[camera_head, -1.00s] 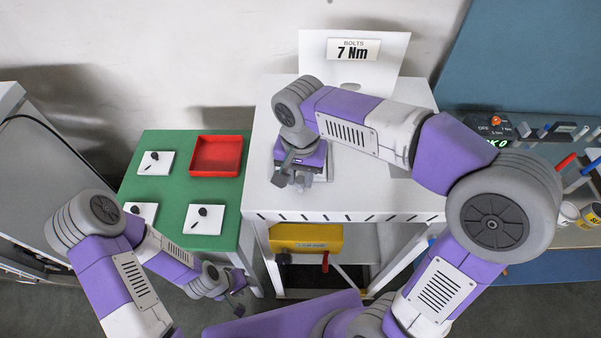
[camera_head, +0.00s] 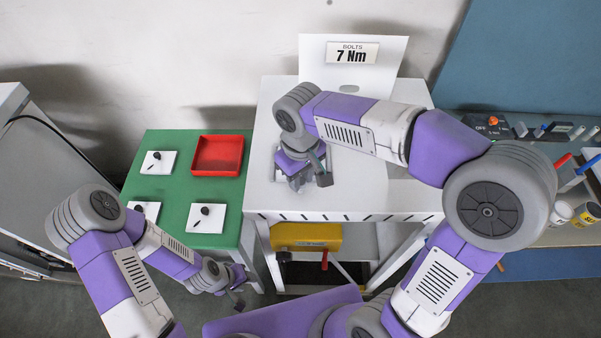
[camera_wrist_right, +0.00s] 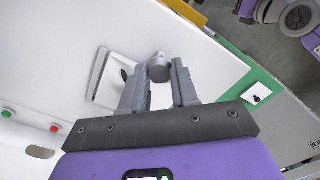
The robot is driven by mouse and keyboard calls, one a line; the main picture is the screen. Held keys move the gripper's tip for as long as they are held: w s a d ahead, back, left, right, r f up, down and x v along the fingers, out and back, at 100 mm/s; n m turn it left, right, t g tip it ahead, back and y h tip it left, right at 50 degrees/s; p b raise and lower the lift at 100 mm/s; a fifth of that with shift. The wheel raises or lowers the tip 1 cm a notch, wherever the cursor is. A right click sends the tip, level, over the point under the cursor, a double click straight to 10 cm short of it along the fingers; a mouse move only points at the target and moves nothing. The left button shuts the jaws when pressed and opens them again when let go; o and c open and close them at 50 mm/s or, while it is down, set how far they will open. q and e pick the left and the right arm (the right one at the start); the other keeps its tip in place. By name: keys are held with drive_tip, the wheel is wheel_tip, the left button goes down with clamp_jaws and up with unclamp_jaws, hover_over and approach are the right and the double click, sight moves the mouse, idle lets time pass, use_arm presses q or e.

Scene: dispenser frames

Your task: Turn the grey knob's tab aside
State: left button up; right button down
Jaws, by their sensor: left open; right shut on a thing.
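The grey knob (camera_wrist_right: 158,67) shows in the right wrist view as a rounded grey end between my fingers, over a white plate (camera_wrist_right: 105,90) with a dark slot. My right gripper (camera_wrist_right: 160,82) is shut on the knob; it points down at the left part of the white table in the head view (camera_head: 300,182). There the gripper hides the knob. The knob's tab cannot be made out clearly. My left gripper (camera_head: 238,288) is open and empty, low beside the green table's front right corner.
The green table (camera_head: 185,185) to the left holds a red tray (camera_head: 218,155) and several white plates with dark parts. A yellow box (camera_head: 305,237) sits below the white table.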

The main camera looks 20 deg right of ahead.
drive_tip(key=n+p, duration=0.1)
drive_tip(key=n, duration=0.6)
drive_tip(key=shift+p, duration=0.35)
idle(0.4)
drive_tip(key=c, duration=0.9)
unclamp_jaws()
drive_tip(key=shift+o, duration=0.2)
drive_tip(key=shift+r, duration=0.15)
wheel_tip(320, 180, up, 7)
drive_tip(key=shift+r, duration=0.2)
